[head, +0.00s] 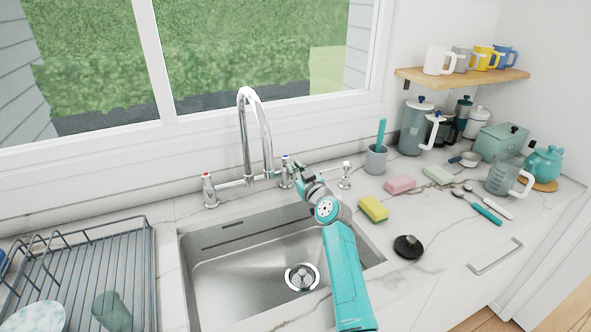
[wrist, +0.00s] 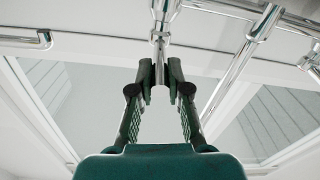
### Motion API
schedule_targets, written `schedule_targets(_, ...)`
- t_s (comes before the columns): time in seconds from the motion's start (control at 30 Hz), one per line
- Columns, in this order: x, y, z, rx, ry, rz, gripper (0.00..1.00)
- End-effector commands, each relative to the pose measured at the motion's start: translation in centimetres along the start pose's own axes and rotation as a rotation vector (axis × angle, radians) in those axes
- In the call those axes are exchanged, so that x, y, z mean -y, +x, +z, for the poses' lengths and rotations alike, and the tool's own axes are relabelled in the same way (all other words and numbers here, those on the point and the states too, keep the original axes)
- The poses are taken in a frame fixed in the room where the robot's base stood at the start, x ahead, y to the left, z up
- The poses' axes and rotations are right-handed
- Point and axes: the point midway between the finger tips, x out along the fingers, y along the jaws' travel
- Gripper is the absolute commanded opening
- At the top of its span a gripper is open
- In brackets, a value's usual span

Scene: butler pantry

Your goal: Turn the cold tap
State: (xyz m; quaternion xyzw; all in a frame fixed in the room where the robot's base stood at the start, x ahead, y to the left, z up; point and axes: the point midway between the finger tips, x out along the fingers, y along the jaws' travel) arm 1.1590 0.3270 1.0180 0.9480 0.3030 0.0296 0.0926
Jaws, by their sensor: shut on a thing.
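The cold tap (head: 286,177) is a chrome post with a blue-marked top, right of the tall curved spout (head: 246,130) behind the sink. In the head view my gripper (head: 298,168) reaches it from the right front, and my arm comes up over the sink's right side. In the wrist view the two dark fingers of my gripper (wrist: 160,75) are closed on a slim chrome part of the cold tap (wrist: 160,48), which runs down between their tips. The fingers hide the end of that part. The hot tap (head: 209,190), with a red mark, stands left of the spout.
The steel sink (head: 235,270) lies below. A chrome dispenser (head: 345,176) stands close to the right of my gripper. A yellow sponge (head: 373,209), a black stopper (head: 408,246) and a grey cup (head: 376,160) are further right. A dish rack (head: 85,260) is left.

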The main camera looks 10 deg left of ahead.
Motion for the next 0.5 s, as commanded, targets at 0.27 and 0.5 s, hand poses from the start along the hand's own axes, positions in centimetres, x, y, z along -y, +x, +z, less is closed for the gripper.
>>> schedule_targets(0.27, -0.6, 0.1, 0.3, -0.002, 0.004, -0.057, 0.0)
schedule_targets(0.5, -1.2, 0.1, 0.3, -0.03, 0.002, -0.183, 0.0)
